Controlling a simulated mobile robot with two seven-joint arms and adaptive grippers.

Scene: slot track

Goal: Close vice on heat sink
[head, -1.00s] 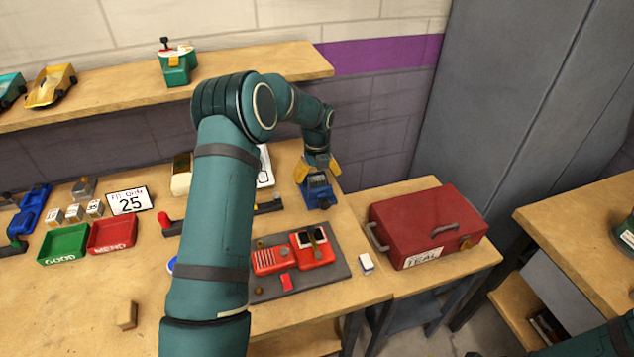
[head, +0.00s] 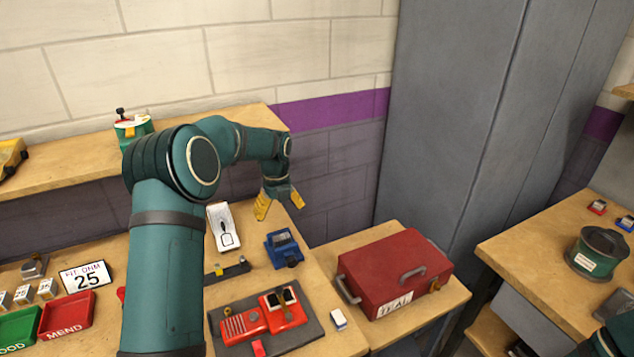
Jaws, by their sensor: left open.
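The small blue vice (head: 283,250) stands on the bench near its right back edge. Something greyish shows between its jaws, but it is too small to tell whether it is the heat sink. My left gripper (head: 280,204) has its yellow fingers spread, empty, above and just behind the vice, apart from it. My right gripper is out of view; only a teal piece of my right arm shows at the bottom right corner.
A grey mat (head: 314,332) with a red device (head: 243,325) lies in front of the vice. A red toolbox (head: 385,270) stands to its right. A white card-like item (head: 223,228) lies left of it. A red MEND tray (head: 67,316) is at the left.

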